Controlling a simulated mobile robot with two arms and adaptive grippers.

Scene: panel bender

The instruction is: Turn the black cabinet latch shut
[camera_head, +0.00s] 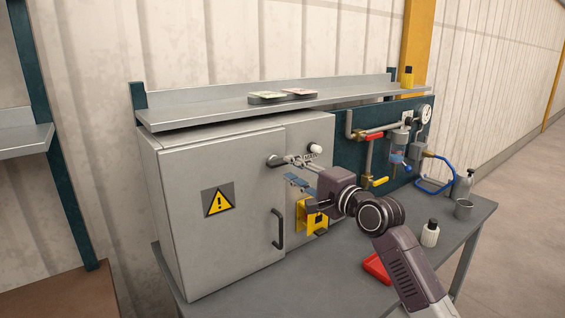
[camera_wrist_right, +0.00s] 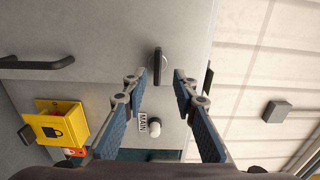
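The black cabinet latch (camera_wrist_right: 158,64) is a short dark bar on a light round mount. In the right wrist view it lies between the tips of my right gripper (camera_wrist_right: 160,76), whose two blue-padded fingers are apart. I see no finger touching it. In the head view the latch (camera_head: 272,161) is small, near the upper free edge of the grey cabinet door (camera_head: 190,170), and lies roughly level, crosswise to the upright door handle (camera_head: 279,229). My right gripper (camera_head: 286,170) is close in front of it. My left gripper is out of view.
A white knob (camera_head: 315,148) with a MAIN label and a yellow lock box (camera_head: 316,221) are close to the gripper. Pipes with red and yellow valve handles (camera_head: 376,181) are to the right. A shelf (camera_head: 220,111) overhangs the cabinet. A white bottle (camera_head: 430,234) stands on the bench.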

